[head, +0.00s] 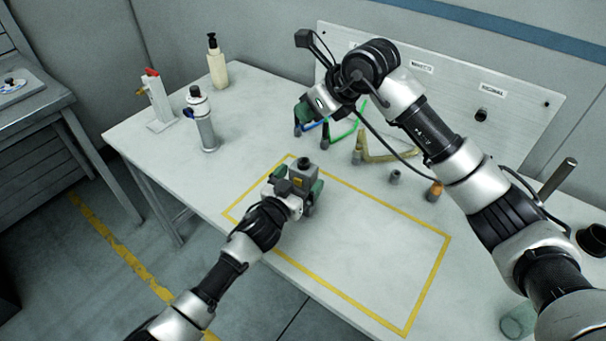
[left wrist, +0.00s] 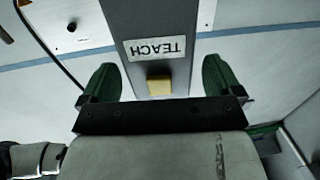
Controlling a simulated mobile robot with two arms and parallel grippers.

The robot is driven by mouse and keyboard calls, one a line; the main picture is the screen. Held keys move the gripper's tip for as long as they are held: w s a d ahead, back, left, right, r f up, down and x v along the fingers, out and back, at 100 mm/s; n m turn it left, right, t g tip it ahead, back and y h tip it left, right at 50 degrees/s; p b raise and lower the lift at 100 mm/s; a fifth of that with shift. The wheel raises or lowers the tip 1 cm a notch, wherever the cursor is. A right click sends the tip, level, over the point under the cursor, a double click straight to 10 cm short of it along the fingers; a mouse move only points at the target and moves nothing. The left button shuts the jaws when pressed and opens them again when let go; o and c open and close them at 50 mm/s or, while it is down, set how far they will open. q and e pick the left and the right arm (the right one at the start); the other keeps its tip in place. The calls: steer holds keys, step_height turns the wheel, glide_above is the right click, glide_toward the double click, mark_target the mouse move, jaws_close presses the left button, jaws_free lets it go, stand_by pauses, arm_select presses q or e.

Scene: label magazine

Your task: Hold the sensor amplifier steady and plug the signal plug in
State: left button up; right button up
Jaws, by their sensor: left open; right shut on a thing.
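The sensor amplifier (head: 299,179) is a grey block with a dark round top, standing inside the yellow-outlined area. In the left wrist view the amplifier (left wrist: 152,22) shows a TEACH label and a yellow button. My left gripper (head: 297,190) is open with its green fingers on either side of the amplifier; gaps show between fingers and block in the left wrist view (left wrist: 160,85). My right gripper (head: 305,108) is shut above the table's back part, behind the amplifier and apart from it. What it holds is mostly hidden; I take it for the signal plug.
A pump bottle (head: 217,63), a silver cylinder (head: 203,125) and a red-topped tool (head: 157,100) stand left. The outlined area's right part is clear.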

arm_select(q)
steer(key=shift+x, duration=1.05)
steer(key=shift+c, duration=0.4)
steer(key=c, duration=1.1)
arm_select(e)
steer(key=f, duration=0.1)
steer(key=a+f+g+h, duration=0.1)
steer(key=f+g+h, duration=0.1)
steer(key=shift+w+a+n, duration=0.15)
steer(key=shift+w+n, duration=0.2)
steer(key=shift+n, duration=0.05)
steer(key=shift+f+g+h, duration=0.4)
steer(key=shift+f+h, duration=0.15)
steer(key=shift+h, duration=0.05)
